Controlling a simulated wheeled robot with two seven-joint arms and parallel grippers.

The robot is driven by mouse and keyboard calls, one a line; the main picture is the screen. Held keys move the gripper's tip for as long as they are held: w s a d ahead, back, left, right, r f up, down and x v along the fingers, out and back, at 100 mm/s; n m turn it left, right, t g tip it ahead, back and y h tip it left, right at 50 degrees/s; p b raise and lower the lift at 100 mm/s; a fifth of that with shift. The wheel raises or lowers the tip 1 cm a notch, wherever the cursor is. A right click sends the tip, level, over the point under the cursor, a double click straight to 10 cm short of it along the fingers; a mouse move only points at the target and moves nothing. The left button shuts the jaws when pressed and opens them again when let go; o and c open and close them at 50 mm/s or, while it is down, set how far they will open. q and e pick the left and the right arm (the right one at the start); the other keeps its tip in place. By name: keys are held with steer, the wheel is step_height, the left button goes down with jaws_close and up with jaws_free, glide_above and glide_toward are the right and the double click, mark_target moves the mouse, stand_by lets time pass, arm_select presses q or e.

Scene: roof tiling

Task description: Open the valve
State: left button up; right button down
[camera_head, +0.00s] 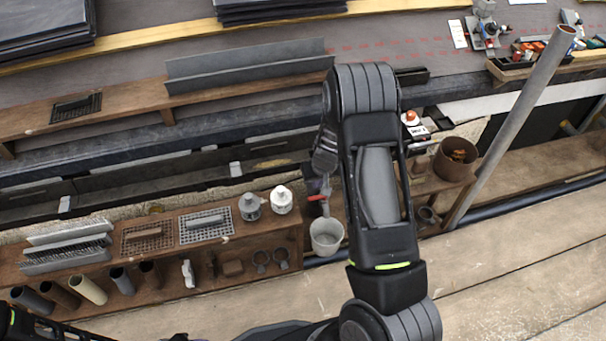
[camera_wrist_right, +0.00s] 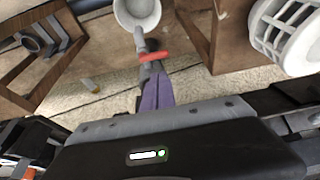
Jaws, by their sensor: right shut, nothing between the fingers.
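The valve has a small red handle (camera_head: 317,198) on a grey spout above a pale bucket (camera_head: 326,236). In the right wrist view the red handle (camera_wrist_right: 153,57) lies crosswise on the spout, in front of the bucket (camera_wrist_right: 138,10). My right gripper (camera_head: 318,185) is mostly hidden beside my arm in the head view. In the right wrist view its purple-grey fingers (camera_wrist_right: 152,75) are shut and empty, their tips close to the handle; I cannot tell whether they touch it. Only a black piece of my left arm shows at the head view's lower left; its gripper is out of view.
A wooden shelf (camera_head: 205,272) with tubes, grates and two small canisters (camera_head: 266,203) stands left of the bucket. A brown pot (camera_head: 456,160) and a slanted grey pole (camera_head: 512,125) are to the right. The pale floor (camera_head: 510,290) in front is clear.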

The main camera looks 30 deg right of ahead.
mark_target(317, 198)
steer(key=shift+w+d+r, duration=0.2)
steer(key=shift+w, duration=0.05)
steer(key=b+x, duration=0.4)
steer(key=x, duration=0.6)
stand_by(0.5)
